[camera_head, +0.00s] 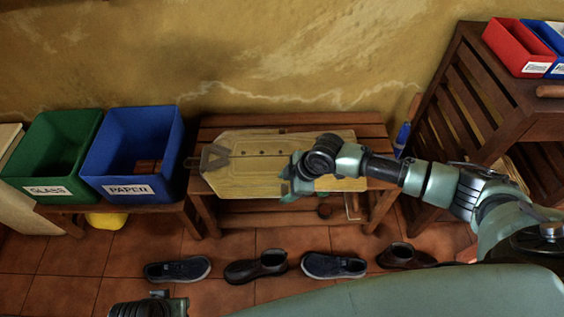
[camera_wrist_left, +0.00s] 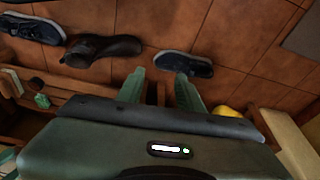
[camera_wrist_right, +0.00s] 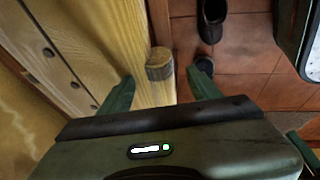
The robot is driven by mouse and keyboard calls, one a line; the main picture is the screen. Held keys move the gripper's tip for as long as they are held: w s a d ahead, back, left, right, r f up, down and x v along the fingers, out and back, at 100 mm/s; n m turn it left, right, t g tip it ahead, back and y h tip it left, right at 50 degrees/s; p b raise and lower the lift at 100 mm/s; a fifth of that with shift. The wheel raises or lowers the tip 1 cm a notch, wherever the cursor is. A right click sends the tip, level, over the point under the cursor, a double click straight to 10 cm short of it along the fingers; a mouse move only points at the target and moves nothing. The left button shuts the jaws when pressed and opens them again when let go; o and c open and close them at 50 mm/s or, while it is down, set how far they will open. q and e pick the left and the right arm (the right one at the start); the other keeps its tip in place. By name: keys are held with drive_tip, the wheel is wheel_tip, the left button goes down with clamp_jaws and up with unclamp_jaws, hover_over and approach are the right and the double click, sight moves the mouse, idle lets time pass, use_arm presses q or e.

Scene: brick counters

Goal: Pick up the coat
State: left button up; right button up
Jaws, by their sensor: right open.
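The yellow coat (camera_head: 232,176) lies flat on the wooden bench, with a dark row of buttons and a dark collar or hanger end at its left. My right gripper (camera_head: 289,178) is over the coat's front edge. In the right wrist view the fingers of the right gripper (camera_wrist_right: 160,84) are apart, with a sleeve of the coat (camera_wrist_right: 133,38) and its brownish cuff end between or beneath them. Contact cannot be told. My left gripper (camera_wrist_left: 158,92) is open and empty in its wrist view, above the floor near the shoes.
The wooden bench (camera_head: 352,120) stands against the wall. A green glass bin (camera_head: 84,118) and blue paper bin (camera_head: 177,130) stand left of it. Several shoes (camera_head: 178,270) line the floor in front. A slatted wooden shelf (camera_head: 480,85) with a red bin (camera_head: 505,48) stands right.

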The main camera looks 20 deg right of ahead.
drive_tip(key=shift+b+x, duration=0.3)
drive_tip(key=shift+x, duration=1.2)
clamp_jaws()
use_arm(q)
drive_tip(key=v, duration=0.3)
drive_tip(key=shift+w+r, duration=0.25)
drive_tip(key=shift+r, duration=0.05)
use_arm(e)
drive_tip(key=shift+w+r, duration=0.1)
drive_tip(key=shift+r, duration=0.1)
